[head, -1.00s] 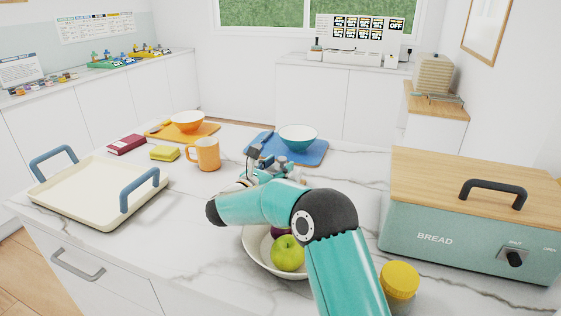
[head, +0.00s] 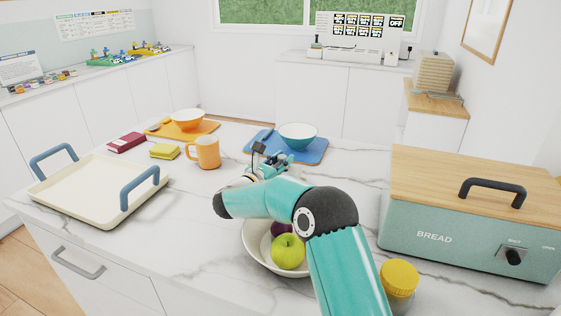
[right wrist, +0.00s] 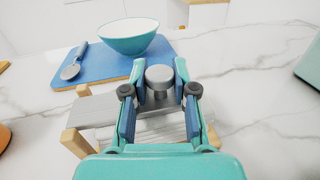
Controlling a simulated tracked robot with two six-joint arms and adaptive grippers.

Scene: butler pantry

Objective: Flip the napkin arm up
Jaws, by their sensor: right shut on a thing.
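In the right wrist view, the napkin holder has wooden posts (right wrist: 75,143), a stack of white napkins (right wrist: 155,131) and a grey napkin arm (right wrist: 93,110) with a round grey knob (right wrist: 160,76). My right gripper (right wrist: 160,68) is shut on the knob, one finger on each side. In the head view my right gripper (head: 277,161) is near the front of the blue mat, and my own arm hides most of the holder. The arm's exact tilt is hard to tell. My left gripper is not in view.
A teal bowl (head: 298,136) stands on the blue mat (head: 314,156) just beyond. An orange mug (head: 206,152) stands to the left, a fruit bowl (head: 253,247) below my arm, and a bread box (head: 440,225) to the right. Counter between mat and box is clear.

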